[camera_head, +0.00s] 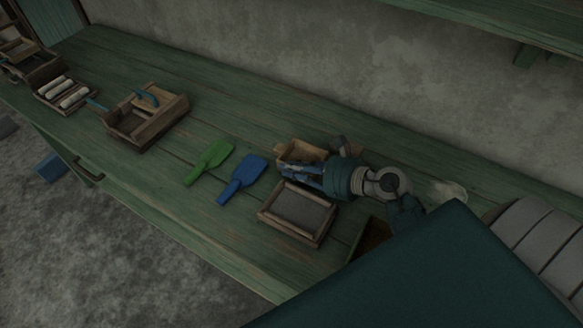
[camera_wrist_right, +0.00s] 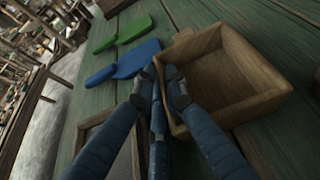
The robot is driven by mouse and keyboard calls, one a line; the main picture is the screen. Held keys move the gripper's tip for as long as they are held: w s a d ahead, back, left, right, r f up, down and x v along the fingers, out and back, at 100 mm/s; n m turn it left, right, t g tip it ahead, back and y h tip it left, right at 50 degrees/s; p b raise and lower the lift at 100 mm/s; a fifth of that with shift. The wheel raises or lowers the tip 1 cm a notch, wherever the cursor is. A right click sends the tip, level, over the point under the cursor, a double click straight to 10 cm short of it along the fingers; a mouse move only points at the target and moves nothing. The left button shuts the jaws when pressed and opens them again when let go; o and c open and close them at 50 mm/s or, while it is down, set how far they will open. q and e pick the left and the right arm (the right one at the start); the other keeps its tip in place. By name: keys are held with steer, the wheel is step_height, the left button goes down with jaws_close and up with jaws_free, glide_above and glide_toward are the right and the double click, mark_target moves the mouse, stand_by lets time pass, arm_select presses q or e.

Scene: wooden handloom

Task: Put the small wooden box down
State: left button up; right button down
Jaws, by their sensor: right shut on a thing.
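The small wooden box (camera_head: 301,151) is open-topped and empty, at the middle of the green table, partly hidden by my right gripper in the head view. In the right wrist view the box (camera_wrist_right: 228,75) is upright, and my right gripper (camera_wrist_right: 165,88) is shut on its near wall, with the fingers on either side of it. The right gripper also shows in the head view (camera_head: 304,171). I cannot tell whether the box touches the table. My left gripper is not in view.
A framed grey screen (camera_head: 302,209) lies in front of the box. Blue (camera_head: 243,178) and green (camera_head: 211,161) paddles lie to its left. A wooden tool carrier (camera_head: 146,117) stands farther left. The green table (camera_head: 205,95) is bare along the wall.

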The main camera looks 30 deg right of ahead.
steer(key=shift+f, duration=0.15)
steer(key=c, duration=2.1)
jaws_free()
